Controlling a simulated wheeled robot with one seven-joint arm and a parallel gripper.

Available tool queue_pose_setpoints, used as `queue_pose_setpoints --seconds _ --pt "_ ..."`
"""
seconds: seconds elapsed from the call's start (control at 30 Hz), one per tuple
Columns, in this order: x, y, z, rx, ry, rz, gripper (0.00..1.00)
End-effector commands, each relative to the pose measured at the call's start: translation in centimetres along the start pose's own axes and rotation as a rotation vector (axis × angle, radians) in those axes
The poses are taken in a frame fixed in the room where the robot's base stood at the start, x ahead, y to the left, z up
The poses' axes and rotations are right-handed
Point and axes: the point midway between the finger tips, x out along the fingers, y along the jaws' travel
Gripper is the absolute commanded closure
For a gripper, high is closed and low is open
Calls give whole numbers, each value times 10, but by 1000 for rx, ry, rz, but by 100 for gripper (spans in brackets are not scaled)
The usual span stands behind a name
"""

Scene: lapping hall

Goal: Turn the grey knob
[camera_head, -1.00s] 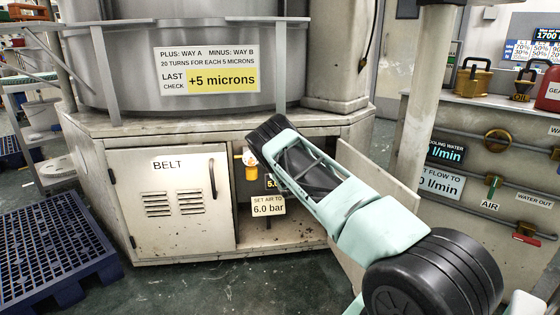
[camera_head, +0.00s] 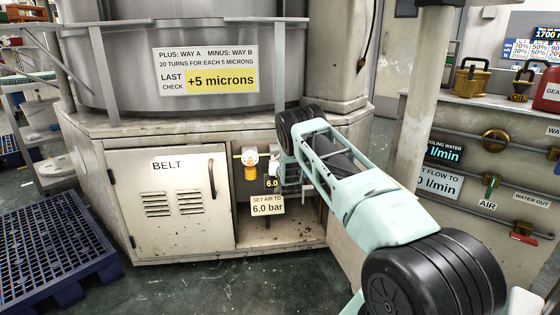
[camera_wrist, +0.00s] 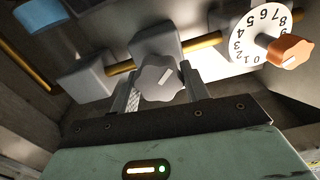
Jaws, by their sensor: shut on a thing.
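The grey knob (camera_wrist: 158,78) is lobed, with a pale mark on its face, and sits on a grey block on a brass pipe in the wrist view. My gripper (camera_wrist: 161,88) has one finger on each side of it and is shut on it. In the head view my gripper (camera_head: 291,183) reaches into the open bay of the machine base, and my arm hides much of that area. A small display (camera_head: 271,183) reads 6.0. A sign (camera_head: 267,206) below it says to set air to 6.0 bar.
An orange knob (camera_wrist: 291,52) with a white numbered dial (camera_wrist: 252,35) stands on the same pipe, close by. The belt door (camera_head: 170,200) is closed left of the bay. A blue pallet (camera_head: 55,245) lies on the floor at the left.

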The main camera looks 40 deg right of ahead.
Motion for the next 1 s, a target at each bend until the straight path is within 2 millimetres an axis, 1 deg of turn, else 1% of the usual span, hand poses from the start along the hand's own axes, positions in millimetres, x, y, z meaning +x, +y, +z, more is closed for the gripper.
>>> queue_pose_setpoints --seconds 0.1,0.3,0.83,0.87,0.9,0.93,1.0 --pt "-1 1 2 56 -4 1 77" --pt "-1 0 3 113 -5 0 77" --pt "-1 0 3 133 -6 0 77" --pt "-1 0 3 133 -6 0 46" --pt "-1 0 3 133 -6 0 35" --pt "-1 0 3 133 -6 0 33" --pt "-1 0 2 133 -4 0 33"
